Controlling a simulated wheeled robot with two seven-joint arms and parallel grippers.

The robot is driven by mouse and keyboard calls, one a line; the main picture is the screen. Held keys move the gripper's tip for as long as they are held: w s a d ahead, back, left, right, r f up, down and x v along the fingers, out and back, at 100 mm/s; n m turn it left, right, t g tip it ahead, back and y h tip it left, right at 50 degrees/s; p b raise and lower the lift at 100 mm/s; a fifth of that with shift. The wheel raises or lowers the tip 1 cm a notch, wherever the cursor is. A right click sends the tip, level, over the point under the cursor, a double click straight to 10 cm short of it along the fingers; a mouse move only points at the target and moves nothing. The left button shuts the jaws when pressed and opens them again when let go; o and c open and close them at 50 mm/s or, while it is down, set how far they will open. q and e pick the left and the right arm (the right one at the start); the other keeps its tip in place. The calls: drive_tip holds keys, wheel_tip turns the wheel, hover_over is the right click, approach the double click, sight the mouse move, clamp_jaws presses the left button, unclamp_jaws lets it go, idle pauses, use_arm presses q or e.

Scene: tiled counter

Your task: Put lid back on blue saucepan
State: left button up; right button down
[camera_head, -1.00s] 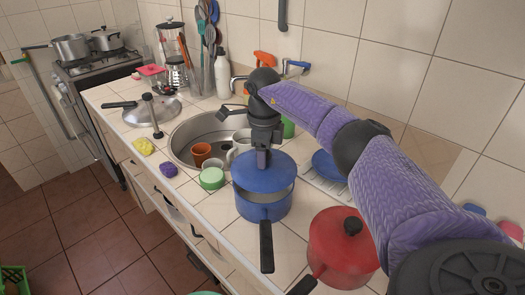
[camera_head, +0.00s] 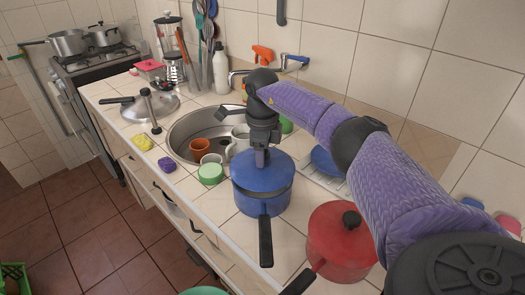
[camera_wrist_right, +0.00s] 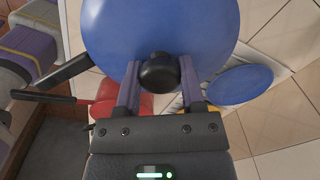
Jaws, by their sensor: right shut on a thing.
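The blue saucepan (camera_head: 262,200) stands on the counter in front of the sink, its dark handle (camera_head: 265,240) pointing toward the counter's front edge. The blue lid (camera_head: 262,172) is over the saucepan's mouth, close to level; I cannot tell if it is fully seated. My right gripper (camera_head: 262,157) comes down from above and is shut on the lid's black knob. In the right wrist view the fingers (camera_wrist_right: 160,75) flank the black knob (camera_wrist_right: 159,71), with the lid (camera_wrist_right: 160,25) beyond them. My left gripper is not in view.
A red lidded pot (camera_head: 340,245) stands close to the right of the saucepan. The sink (camera_head: 185,135), an orange cup (camera_head: 200,148) and a green-and-white cup (camera_head: 210,172) are to its left. A blue plate (camera_head: 325,162) lies behind, near my right arm.

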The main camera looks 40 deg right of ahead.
idle(0.3)
drive_tip(key=shift+f, duration=0.15)
idle(0.7)
drive_tip(key=shift+p, duration=0.4)
idle(0.4)
drive_tip(key=shift+c, duration=0.5)
unclamp_jaws()
drive_tip(key=shift+o, duration=0.2)
drive_tip(key=shift+o, duration=0.3)
